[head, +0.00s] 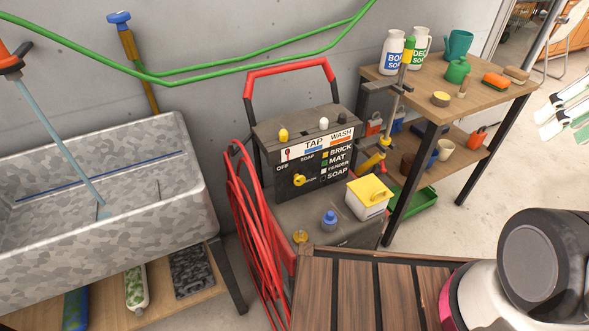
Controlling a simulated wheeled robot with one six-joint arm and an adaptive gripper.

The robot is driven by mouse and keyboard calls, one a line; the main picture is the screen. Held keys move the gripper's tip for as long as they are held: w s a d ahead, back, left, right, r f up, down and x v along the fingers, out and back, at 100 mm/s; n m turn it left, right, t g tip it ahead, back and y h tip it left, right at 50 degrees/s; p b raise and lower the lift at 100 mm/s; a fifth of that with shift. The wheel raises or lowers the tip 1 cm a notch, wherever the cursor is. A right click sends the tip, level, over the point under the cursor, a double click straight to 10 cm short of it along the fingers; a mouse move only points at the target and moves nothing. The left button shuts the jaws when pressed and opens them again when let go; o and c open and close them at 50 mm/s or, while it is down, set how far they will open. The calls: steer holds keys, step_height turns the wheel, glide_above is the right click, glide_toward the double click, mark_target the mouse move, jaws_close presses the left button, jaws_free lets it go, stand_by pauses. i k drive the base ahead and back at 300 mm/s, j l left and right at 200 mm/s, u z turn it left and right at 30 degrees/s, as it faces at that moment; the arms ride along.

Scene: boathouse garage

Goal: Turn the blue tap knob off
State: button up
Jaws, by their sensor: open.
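Two blue knob-like parts show in the head view. One is a blue cap or handle (119,18) on top of a brass-coloured upright (138,65) behind the trough. The other is a small round blue knob (329,219) on the low grey front of the wash machine (290,135). I cannot tell which is the tap knob or how it is set. The machine's panel (318,143) reads TAP and WASH, with OFF and SOAP marks and a yellow knob (299,180) below. My gripper is out of view; only a rounded part of my arm shows at the lower right.
A camouflage-patterned trough (190,228) stands left. A red hose (243,230) hangs beside the machine, and a green hose (245,58) crosses above. A yellow-lidded white box (367,207) sits on its front. A dark slatted wooden surface (345,300) is nearest; a loaded workbench (405,85) stands right.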

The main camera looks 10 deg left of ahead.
mark_target(120, 18)
steer(key=u, duration=1.5)
